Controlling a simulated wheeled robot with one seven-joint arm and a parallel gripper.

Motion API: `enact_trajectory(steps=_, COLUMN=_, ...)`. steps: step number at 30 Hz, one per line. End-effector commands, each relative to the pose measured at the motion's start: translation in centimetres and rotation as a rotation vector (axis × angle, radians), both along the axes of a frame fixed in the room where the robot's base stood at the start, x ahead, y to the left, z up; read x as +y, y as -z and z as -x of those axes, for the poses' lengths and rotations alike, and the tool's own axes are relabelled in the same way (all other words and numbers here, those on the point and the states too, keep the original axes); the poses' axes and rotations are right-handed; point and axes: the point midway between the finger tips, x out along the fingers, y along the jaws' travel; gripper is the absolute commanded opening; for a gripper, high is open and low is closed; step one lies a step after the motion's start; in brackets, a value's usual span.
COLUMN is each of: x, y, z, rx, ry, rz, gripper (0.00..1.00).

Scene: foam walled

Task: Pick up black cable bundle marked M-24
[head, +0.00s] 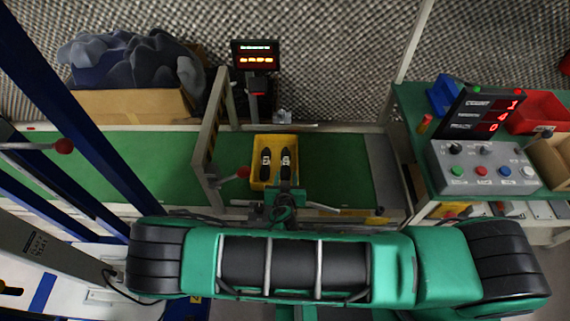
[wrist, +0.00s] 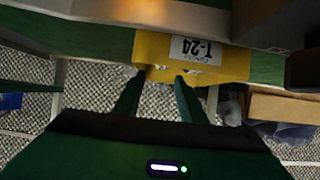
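A yellow crate (head: 254,178) stands on the green conveyor in the head view. Two dark bundle-like objects lie in it side by side, a left one (head: 265,163) and a right one (head: 287,160). Each has a small pale patch, too small to read, so I cannot tell which is marked M-24. In the wrist view the yellow crate (wrist: 160,50) carries a white label reading T-24; its contents are hidden there. My gripper (wrist: 155,80) is open and empty, its fingers apart just short of the crate wall. In the head view my arm's end is at the crate's near edge.
A metal gate frame (head: 208,130) and a red-knobbed lever (head: 243,172) stand left of the crate. A small display (head: 255,55) is behind it. A button box (head: 485,167) and count display are on the right bench. A cardboard box (head: 125,104) holds dark cloth-like things.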

Motion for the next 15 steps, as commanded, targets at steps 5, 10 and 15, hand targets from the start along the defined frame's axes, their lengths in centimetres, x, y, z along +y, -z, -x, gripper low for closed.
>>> enact_trajectory(steps=5, x=0.3, y=0.9, z=-1.0, rx=-0.004, ry=-0.013, rz=-0.003, gripper=0.38)
enact_trajectory(steps=10, x=0.2, y=2.1, z=-3.3, rx=-0.003, ry=-0.013, rz=-0.003, gripper=0.38)
enact_trajectory(steps=15, x=0.2, y=2.8, z=-4.6, rx=-0.002, ry=-0.013, rz=-0.004, gripper=0.38)
